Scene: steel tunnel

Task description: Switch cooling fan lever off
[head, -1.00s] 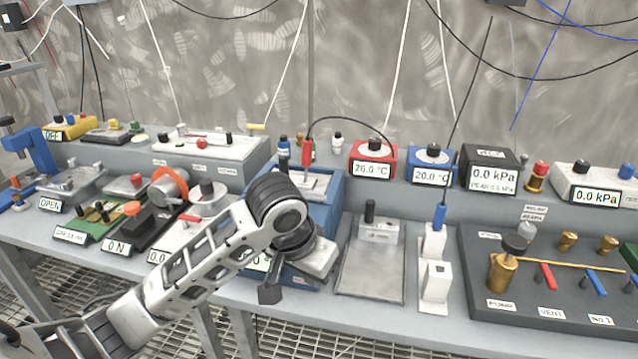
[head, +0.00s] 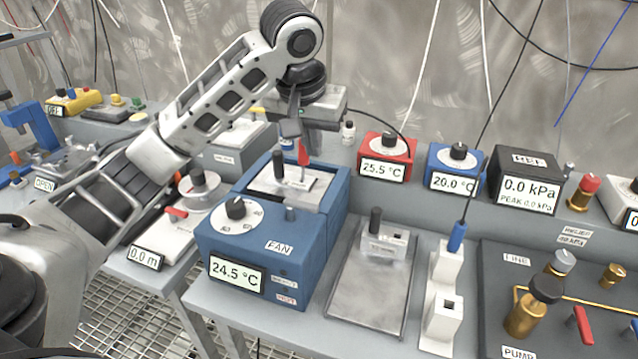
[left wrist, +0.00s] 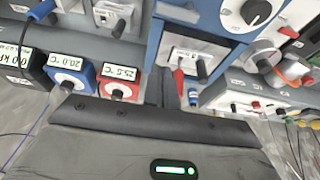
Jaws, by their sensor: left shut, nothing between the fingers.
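The blue bath box (head: 300,262) stands at the middle of the bench, with a 24.5 °C display (head: 236,275) on its front. A white dial with a black knob (head: 236,208) sits on its sloped panel. A small grey-blue lever (head: 290,213) stands just above the FAN label (head: 279,247); its on or off position is too small to tell. My left gripper (head: 293,122) is shut and empty, above and behind the box, apart from the lever. In the left wrist view the box (left wrist: 232,16) is at the top. My right gripper is not in view.
A black handle (head: 278,165) and a red probe (head: 302,153) rise from the box's rear top. A metal plate stand (head: 372,290) and white sockets (head: 442,315) stand to the right. Red (head: 387,150) and blue (head: 455,165) dial units are behind. A cable hangs near the gripper.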

